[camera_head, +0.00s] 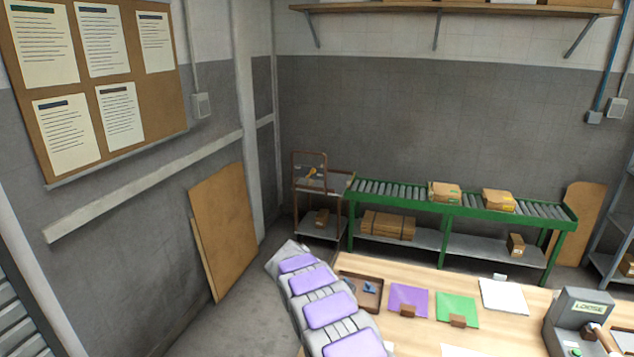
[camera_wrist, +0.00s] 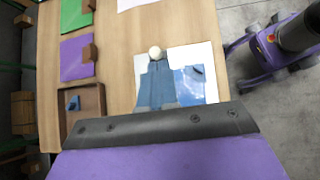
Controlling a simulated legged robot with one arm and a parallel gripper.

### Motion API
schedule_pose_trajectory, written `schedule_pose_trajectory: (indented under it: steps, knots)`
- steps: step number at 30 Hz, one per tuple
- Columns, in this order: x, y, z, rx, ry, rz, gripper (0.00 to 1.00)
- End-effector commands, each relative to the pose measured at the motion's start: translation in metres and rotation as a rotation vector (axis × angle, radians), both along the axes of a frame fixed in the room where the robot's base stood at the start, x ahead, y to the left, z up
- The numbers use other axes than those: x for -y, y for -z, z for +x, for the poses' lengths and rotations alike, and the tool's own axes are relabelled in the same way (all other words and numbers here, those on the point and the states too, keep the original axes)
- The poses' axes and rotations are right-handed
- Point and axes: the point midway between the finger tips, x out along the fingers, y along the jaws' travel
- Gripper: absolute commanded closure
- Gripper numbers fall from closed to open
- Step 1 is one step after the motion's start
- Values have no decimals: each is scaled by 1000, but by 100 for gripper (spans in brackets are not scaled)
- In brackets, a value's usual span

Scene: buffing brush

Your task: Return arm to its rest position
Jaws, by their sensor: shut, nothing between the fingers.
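My arm (camera_head: 325,302), grey with purple pads, reaches in from the bottom of the head view over the left end of the wooden table (camera_head: 430,275). In the wrist view, my gripper (camera_wrist: 155,125) shows as a dark bolted edge above a purple surface. It is shut and holds nothing.
A brown tray (camera_head: 345,276) with small blue parts, a purple mat (camera_head: 408,294) and a green mat (camera_head: 450,305) lie on the table. A grey machine (camera_head: 573,312) stands at its right end. A green roller conveyor (camera_head: 390,189) runs behind. Bare floor (camera_head: 225,320) lies left.

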Motion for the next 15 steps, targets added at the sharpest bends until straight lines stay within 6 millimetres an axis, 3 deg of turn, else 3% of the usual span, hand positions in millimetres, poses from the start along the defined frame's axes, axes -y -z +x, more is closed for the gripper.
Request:
schedule_pose_trajectory:
  steps: [3, 15]
  knots:
    - [16, -32, -16, 42, 68, 22, 100]
    - [57, -112, -96, 167, 321, 109, 100]
